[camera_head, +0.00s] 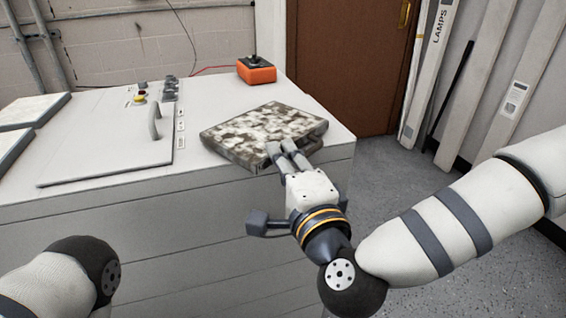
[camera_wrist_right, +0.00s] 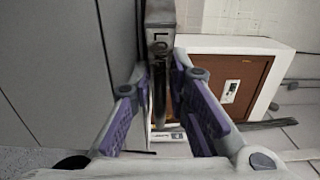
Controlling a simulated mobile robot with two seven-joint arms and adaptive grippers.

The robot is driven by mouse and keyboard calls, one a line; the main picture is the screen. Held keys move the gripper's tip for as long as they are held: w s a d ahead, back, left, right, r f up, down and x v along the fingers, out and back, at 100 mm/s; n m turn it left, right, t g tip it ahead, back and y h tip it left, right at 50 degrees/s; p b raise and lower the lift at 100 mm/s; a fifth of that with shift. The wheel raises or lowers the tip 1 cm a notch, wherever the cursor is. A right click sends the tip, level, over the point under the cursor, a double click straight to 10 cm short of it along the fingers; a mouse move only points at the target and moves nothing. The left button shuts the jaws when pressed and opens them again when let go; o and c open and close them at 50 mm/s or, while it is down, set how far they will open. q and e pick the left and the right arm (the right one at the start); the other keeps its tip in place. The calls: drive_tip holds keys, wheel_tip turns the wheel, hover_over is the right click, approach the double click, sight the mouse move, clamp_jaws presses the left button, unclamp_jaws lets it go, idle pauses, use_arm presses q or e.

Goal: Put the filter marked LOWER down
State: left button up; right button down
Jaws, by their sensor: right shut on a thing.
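A flat, square filter (camera_head: 262,132) with a mottled grey-white face is over the right end of the grey cabinet's top. I cannot tell whether it rests fully on the top or is slightly above it. No LOWER mark can be read. My right gripper (camera_head: 284,160) is shut on the filter's near edge. In the right wrist view the filter (camera_wrist_right: 160,20) shows edge-on between the purple-padded fingers (camera_wrist_right: 160,90). Part of my left arm shows at the lower left of the head view, but its gripper is out of frame.
The cabinet (camera_head: 215,200) has a panel with a handle (camera_head: 154,122) left of the filter. Several knobs and buttons (camera_head: 170,88) stand behind it. An orange box with a black stick (camera_head: 257,71) stands at the back. A brown door (camera_head: 345,60) and leaning long boxes (camera_head: 430,70) are beyond.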

drive_tip(key=shift+f, duration=0.2)
drive_tip(key=shift+f, duration=0.15)
drive_tip(key=c, duration=1.5)
unclamp_jaws()
drive_tip(key=shift+c, duration=0.2)
